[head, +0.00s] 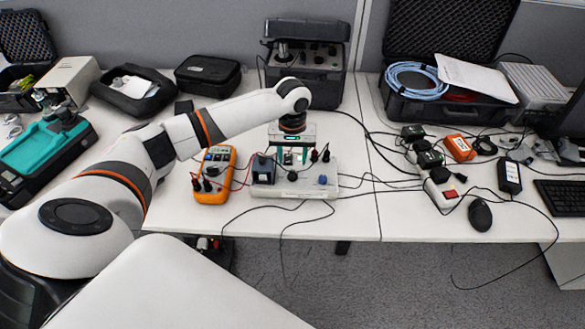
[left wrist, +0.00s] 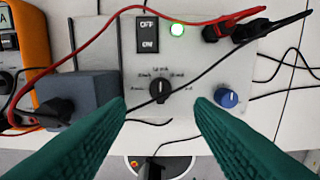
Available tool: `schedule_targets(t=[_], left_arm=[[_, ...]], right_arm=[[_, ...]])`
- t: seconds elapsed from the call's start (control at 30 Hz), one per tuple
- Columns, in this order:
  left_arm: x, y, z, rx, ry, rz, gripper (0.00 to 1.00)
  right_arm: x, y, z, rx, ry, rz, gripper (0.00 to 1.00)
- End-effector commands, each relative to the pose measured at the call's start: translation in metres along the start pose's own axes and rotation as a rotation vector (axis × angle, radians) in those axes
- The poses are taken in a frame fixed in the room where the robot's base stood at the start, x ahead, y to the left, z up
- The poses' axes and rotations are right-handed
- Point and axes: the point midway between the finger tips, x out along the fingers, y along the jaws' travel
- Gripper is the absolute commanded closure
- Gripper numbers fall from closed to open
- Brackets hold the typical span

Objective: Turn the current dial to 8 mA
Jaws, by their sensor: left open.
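The current dial is a black knob (left wrist: 159,90) in the middle of the light grey control panel (left wrist: 190,65), with small mA labels around it too blurred to read surely. Its pointer setting is unclear. In the head view the dial (head: 292,175) shows just below my left gripper (head: 293,157). In the left wrist view the green fingers of my left gripper (left wrist: 160,106) are apart and empty, one tip on each side of the dial and slightly below it in the picture. No contact with the dial shows. My right gripper is not in view.
An orange multimeter (head: 214,175) stands left of the panel.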

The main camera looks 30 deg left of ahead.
Motion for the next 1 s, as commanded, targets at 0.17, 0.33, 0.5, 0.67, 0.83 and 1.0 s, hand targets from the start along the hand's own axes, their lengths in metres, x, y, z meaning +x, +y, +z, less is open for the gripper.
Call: schedule_targets(t=[0.17, 0.33, 0.5, 0.67, 0.83, 1.0], left_arm=[[0.033, 0.0, -0.001, 0.002, 0.002, 0.001, 0.51], [0.053, 0.0, 0.0, 0.001, 0.0, 0.0, 0.51], [0.059, 0.0, 0.0, 0.002, -0.001, 0.0, 0.51], [0.059, 0.0, 0.0, 0.003, -0.002, 0.0, 0.51], [0.059, 0.0, 0.0, 0.003, -0.002, -0.001, 0.69], [0.059, 0.0, 0.0, 0.003, -0.002, 0.0, 0.96]], right_arm=[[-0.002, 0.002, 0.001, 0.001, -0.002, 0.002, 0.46], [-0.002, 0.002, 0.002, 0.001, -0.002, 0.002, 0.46], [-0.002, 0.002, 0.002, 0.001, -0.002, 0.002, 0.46], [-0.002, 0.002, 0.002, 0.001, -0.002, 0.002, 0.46], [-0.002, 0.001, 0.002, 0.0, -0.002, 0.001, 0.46], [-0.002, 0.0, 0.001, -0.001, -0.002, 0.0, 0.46]])
